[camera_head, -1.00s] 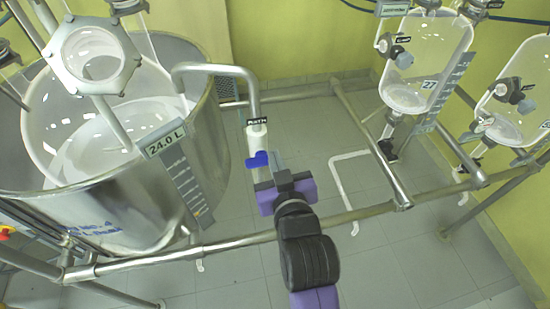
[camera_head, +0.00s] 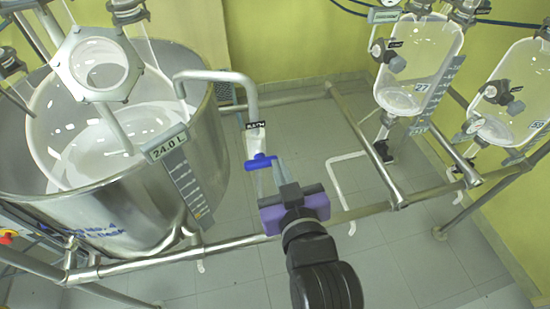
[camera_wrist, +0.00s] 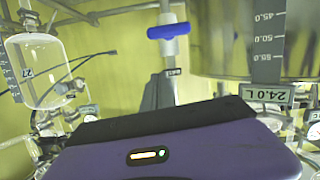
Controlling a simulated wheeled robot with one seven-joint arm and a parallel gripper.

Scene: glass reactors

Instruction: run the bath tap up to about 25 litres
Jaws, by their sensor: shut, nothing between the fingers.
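The bath tap has a blue handle (camera_head: 260,162) on a pale vertical pipe below a "BATH" label (camera_head: 255,125). In the wrist view the blue handle (camera_wrist: 169,31) lies crosswise to its pipe. The steel bath (camera_head: 215,150) stands at left, and its readout (camera_head: 166,142) shows 24.0 L; the wrist view also shows this readout (camera_wrist: 266,94) upside down. My gripper (camera_head: 280,175) is shut and empty, just below and right of the handle. In the wrist view its fingers (camera_wrist: 160,85) point towards the tap with a visible gap to the handle.
A steel rail (camera_head: 240,235) runs across in front of the bath, below the tap. Glass reactors (camera_head: 425,75) hang at right on a pipe frame (camera_head: 365,140). A glass vessel (camera_head: 95,65) sits above the bath.

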